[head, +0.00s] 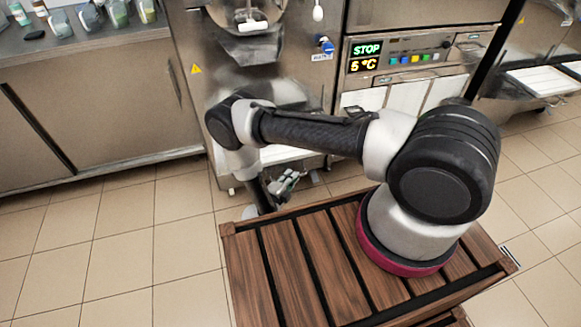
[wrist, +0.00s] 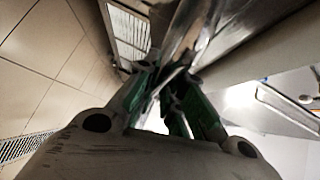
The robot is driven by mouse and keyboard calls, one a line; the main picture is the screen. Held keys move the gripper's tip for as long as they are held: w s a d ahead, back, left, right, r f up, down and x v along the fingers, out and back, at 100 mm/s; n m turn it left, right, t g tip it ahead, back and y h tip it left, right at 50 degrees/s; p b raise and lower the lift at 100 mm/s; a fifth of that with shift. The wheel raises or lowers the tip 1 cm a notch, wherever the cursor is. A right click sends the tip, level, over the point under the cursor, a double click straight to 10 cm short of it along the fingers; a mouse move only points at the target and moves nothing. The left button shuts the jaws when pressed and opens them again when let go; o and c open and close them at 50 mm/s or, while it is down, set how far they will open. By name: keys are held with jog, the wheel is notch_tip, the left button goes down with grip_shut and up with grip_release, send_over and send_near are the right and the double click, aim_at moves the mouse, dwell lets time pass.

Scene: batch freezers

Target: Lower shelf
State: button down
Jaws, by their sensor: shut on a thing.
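The batch freezer (head: 205,100) stands ahead of me, and its low shelf (head: 285,154) shows as a pale strip under the freezer front, mostly hidden behind my arm. My gripper (head: 286,183) is low in front of the freezer, at the shelf's front side. In the wrist view my gripper (wrist: 170,82) has its green-padded fingers close together around a thin bright metal edge, which appears to be part of the shelf. The fingers and my arm hide the exact contact.
A control panel (head: 400,52) reads STOP and 5 °C. A counter (head: 80,45) with several cups stands at the left. Another machine with a white-topped shelf (head: 543,80) is at the right. Tiled floor (head: 120,245) is clear at the left.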

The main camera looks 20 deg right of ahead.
jog(key=shift+f, duration=0.5)
jog(key=c, duration=1.5)
grip_release()
jog(key=shift+a, duration=0.1)
jog(key=v, duration=1.2)
